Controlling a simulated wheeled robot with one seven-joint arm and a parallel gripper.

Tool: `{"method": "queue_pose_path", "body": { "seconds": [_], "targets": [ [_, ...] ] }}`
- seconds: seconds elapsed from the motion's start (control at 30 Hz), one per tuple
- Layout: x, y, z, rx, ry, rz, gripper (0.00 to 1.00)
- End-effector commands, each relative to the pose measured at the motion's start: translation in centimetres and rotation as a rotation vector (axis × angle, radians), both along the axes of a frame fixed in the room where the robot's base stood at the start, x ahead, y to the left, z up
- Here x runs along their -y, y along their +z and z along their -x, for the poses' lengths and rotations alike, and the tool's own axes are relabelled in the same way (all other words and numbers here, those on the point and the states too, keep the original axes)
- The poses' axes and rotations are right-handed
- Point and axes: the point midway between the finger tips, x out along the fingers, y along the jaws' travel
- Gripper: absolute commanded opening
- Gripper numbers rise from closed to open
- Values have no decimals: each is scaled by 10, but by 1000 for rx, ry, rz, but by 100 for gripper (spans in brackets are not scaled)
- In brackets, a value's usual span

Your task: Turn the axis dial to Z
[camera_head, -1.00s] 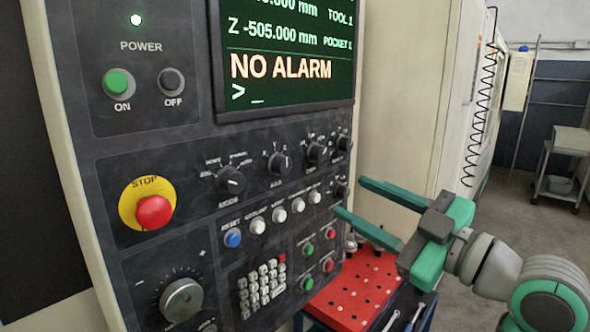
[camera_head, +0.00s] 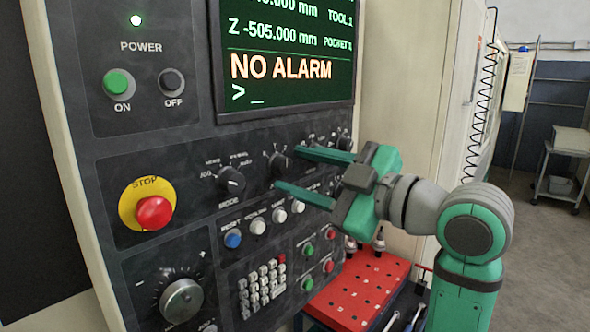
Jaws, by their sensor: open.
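The axis dial (camera_head: 279,165) is a black rotary knob on the dark control panel, to the right of the mode dial (camera_head: 232,180). Letter marks sit around it; its exact pointer position is too small to read surely. My gripper (camera_head: 287,168) has two green fingers, spread apart. Its upper fingertip is to the right of the axis dial and the lower fingertip is just below it. I cannot tell whether either finger touches the dial. The gripper partly covers the dials and white buttons to the right.
The red stop button (camera_head: 154,212) and a row of push buttons (camera_head: 258,226) are on the same panel. The screen (camera_head: 285,60) above reads NO ALARM. A red tool tray (camera_head: 350,300) stands below my arm. Open floor lies at the right.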

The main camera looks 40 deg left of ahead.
Motion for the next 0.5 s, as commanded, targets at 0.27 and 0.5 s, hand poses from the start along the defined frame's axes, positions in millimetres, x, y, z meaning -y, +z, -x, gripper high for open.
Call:
{"method": "queue_pose_path", "body": {
  "seconds": [0.27, 0.5],
  "targets": [
    [-16, 0, -1, 0, 0, 0, 45],
    [-16, 0, -1, 0, -1, -1, 43]
  ]
}}
